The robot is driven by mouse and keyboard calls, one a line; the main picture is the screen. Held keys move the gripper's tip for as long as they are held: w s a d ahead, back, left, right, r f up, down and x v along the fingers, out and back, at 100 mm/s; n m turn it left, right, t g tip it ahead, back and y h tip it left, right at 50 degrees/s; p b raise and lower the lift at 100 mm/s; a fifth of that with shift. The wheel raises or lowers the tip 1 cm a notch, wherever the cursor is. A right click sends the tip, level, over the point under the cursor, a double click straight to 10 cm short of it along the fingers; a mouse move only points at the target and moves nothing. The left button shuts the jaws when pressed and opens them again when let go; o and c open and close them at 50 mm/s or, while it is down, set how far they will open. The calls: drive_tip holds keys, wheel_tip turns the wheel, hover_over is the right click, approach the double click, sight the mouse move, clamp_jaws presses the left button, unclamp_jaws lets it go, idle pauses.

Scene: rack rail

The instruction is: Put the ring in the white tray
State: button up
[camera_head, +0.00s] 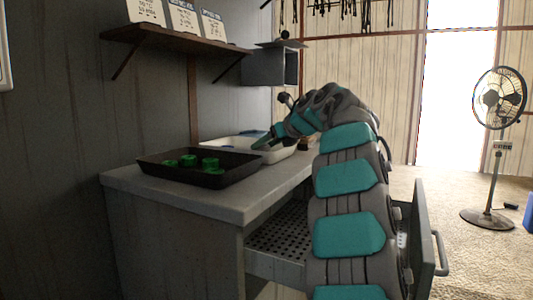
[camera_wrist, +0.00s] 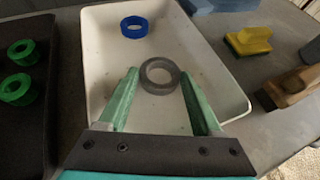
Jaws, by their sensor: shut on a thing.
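The white tray (camera_wrist: 105,60) lies below my gripper in the wrist view. In the head view its pale wall (camera_head: 282,154) shows on the counter behind the dark tray. My gripper (camera_wrist: 160,76) has its green fingers on either side of a grey ring (camera_wrist: 160,89) and is shut on it. The ring is over the tray's inside; I cannot tell how high above the floor it is. A blue ring (camera_wrist: 134,27) lies in the tray near its far end. In the head view my gripper (camera_head: 260,143) is over the tray, and the grey ring cannot be made out.
A dark tray (camera_head: 215,180) with several green rings (camera_head: 189,160) stands in front of the white tray. A yellow-and-green block (camera_wrist: 249,41) and a wooden-looking item (camera_wrist: 287,89) lie right of the white tray. A perforated drawer (camera_head: 280,240) is open below the counter.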

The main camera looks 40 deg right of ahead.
drive_tip(key=shift+f, duration=0.65)
drive_tip(key=shift+f, duration=0.1)
drive_tip(key=shift+f, duration=0.15)
drive_tip(key=o, duration=1.4)
drive_tip(key=shift+s+r, duration=0.1)
drive_tip(key=shift+r, duration=0.2)
drive_tip(key=v, duration=1.2)
drive_tip(key=shift+f, duration=0.1)
